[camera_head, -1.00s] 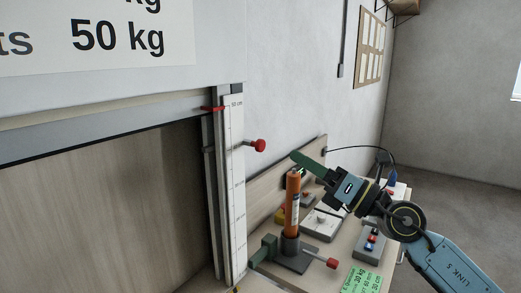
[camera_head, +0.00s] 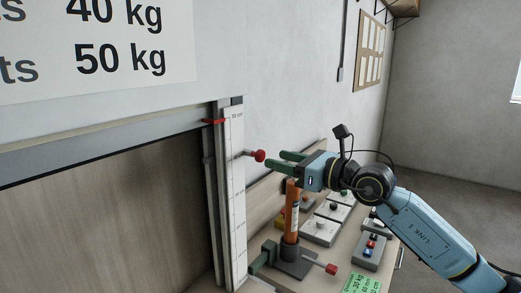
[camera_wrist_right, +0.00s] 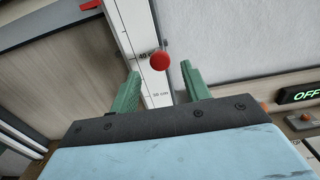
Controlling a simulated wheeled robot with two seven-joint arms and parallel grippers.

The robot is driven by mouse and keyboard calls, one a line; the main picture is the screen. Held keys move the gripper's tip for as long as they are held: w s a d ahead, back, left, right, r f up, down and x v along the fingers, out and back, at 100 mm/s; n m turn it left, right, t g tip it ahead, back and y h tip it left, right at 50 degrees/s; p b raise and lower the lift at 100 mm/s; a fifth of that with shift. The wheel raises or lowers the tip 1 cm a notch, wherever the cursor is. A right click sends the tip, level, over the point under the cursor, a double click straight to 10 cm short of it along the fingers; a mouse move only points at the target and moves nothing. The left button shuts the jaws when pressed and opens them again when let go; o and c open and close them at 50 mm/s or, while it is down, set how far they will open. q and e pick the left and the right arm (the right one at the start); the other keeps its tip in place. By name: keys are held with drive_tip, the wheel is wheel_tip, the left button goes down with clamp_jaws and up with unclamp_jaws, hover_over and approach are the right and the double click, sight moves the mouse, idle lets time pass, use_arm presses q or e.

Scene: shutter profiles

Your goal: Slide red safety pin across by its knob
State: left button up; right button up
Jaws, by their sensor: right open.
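The red knob (camera_head: 259,156) of the safety pin sticks out to the right of the white scale strip (camera_head: 235,190) on the shutter's side rail. A short grey shaft joins it to the rail. My right gripper (camera_head: 281,159) is open, its green fingers pointing left at the knob from close by. In the right wrist view, the red knob (camera_wrist_right: 159,60) shows ahead of the gap between the two open fingertips (camera_wrist_right: 162,76), with no finger seen touching it. My left gripper is in neither view.
Below my right gripper, an orange cylinder (camera_head: 291,212) stands on a dark base, with a red-ended handle (camera_head: 329,268) beside it. Several button boxes (camera_head: 321,230) sit on the bench. A red marker (camera_head: 213,121) is at the scale's top.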

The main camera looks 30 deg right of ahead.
sight(263, 155)
drive_tip(key=p+x, duration=0.1)
drive_tip(key=x, duration=0.4)
drive_tip(key=shift+r, duration=0.15)
drive_tip(key=shift+w+a+p, duration=0.35)
drive_tip(key=shift+w+p, duration=0.05)
drive_tip(key=shift+w, duration=0.25)
